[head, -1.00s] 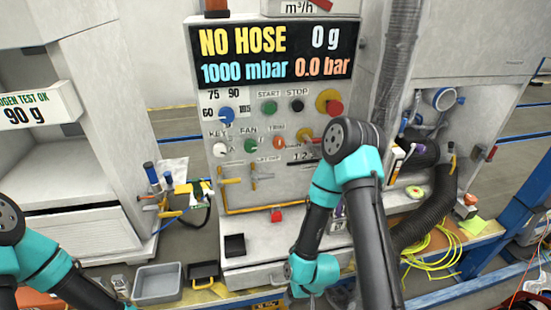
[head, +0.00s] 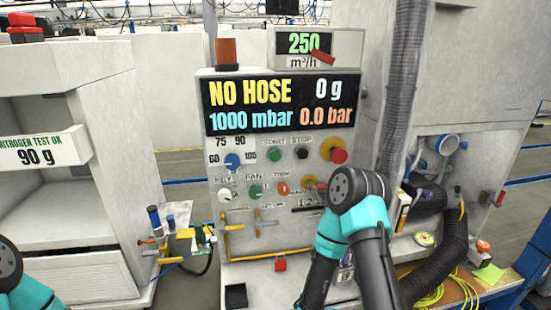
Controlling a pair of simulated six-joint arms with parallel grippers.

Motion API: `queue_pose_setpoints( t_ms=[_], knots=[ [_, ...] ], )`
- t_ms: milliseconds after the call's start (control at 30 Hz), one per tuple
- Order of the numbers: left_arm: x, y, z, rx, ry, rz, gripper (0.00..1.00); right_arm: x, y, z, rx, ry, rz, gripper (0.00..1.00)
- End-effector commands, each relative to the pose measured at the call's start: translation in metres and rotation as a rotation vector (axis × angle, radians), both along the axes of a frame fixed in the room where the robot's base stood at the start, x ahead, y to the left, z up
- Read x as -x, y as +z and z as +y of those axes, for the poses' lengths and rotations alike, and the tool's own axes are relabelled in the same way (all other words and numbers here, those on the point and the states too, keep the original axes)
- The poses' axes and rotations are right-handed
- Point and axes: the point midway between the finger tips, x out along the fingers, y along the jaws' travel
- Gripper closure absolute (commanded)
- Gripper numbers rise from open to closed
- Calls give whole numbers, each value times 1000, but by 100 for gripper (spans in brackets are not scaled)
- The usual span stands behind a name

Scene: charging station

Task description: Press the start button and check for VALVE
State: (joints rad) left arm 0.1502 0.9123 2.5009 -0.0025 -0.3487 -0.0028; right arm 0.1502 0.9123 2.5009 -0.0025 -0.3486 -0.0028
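The green start button (head: 275,156) sits under the label START on the grey panel of the charging station, in the head view. A black stop button (head: 302,153) is just right of it. The display (head: 282,104) reads NO HOSE, 0 g, 1000 mbar and 0.0 bar; the word VALVE does not show on it. My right arm rises in front of the panel's lower right, and its gripper is below the frame. My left arm shows only at the lower left edge, and its gripper is out of view.
A red knob on a yellow base (head: 338,155) and a blue selector (head: 232,160) are on the panel. A small display (head: 304,43) reads 250 m³/h above it. A black corrugated hose (head: 448,255) hangs at right. The panel's upper left is clear of my arms.

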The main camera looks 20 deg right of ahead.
Motion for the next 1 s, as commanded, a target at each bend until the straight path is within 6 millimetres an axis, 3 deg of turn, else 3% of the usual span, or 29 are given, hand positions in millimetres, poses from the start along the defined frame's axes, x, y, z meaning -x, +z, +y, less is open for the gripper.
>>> queue_pose_setpoints(
  t_ms=[67,533,1000],
  knots=[
    [0,0,0,0,0,0,29,0,0,0,0,0,0,55],
    [0,0,0,0,0,0,29,0,0,0,0,0,0,100],
    [0,0,0,0,0,0,29,0,0,0,0,0,0,100]
  ],
)
